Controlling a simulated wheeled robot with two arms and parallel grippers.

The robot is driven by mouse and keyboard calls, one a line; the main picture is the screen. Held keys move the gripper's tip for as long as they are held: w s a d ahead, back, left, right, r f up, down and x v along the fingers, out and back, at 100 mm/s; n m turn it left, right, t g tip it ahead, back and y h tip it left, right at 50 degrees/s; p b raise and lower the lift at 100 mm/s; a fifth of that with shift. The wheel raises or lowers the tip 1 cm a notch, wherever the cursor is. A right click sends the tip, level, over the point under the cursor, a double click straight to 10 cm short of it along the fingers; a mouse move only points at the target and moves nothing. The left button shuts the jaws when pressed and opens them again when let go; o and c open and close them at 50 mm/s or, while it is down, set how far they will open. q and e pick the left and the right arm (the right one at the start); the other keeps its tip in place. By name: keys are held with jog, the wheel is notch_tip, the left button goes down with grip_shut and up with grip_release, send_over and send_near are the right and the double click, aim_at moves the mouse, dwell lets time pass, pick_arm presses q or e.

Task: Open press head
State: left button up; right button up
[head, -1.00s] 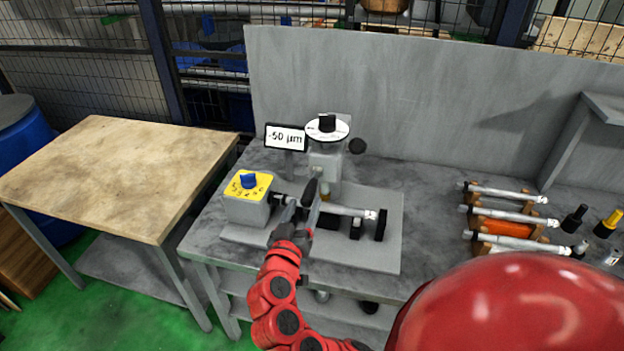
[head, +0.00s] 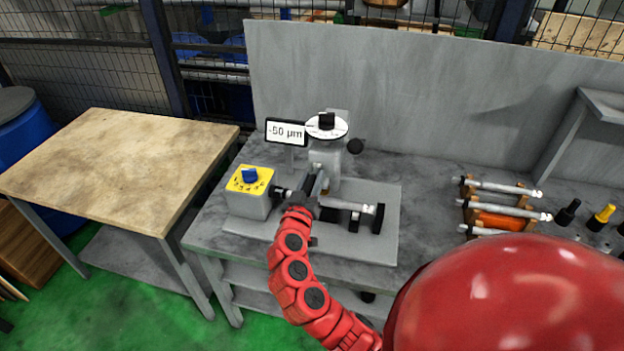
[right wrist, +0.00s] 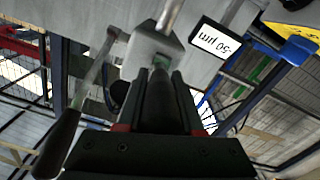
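The press head (head: 325,160) is a grey block with a white dial and black knob on top, standing over the grey fixture plate (head: 385,228). A dark rounded handle (right wrist: 160,100) points out from the press head block in the right wrist view. My right gripper (head: 314,187) is at the front of the press head, in the head view. In the right wrist view its two dark fingers (right wrist: 161,85) lie along both sides of the handle, with no clear gap. My left gripper is not in view.
A "-50 µm" display (head: 286,132) and a yellow-topped box with a blue knob (head: 250,178) stand left of the press head. A second lever with a black handle (right wrist: 58,145) is beside my right gripper. A rack of shafts (head: 500,210) stands right; the wooden table (head: 120,165) is bare.

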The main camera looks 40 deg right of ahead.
grip_shut()
dwell(1.1)
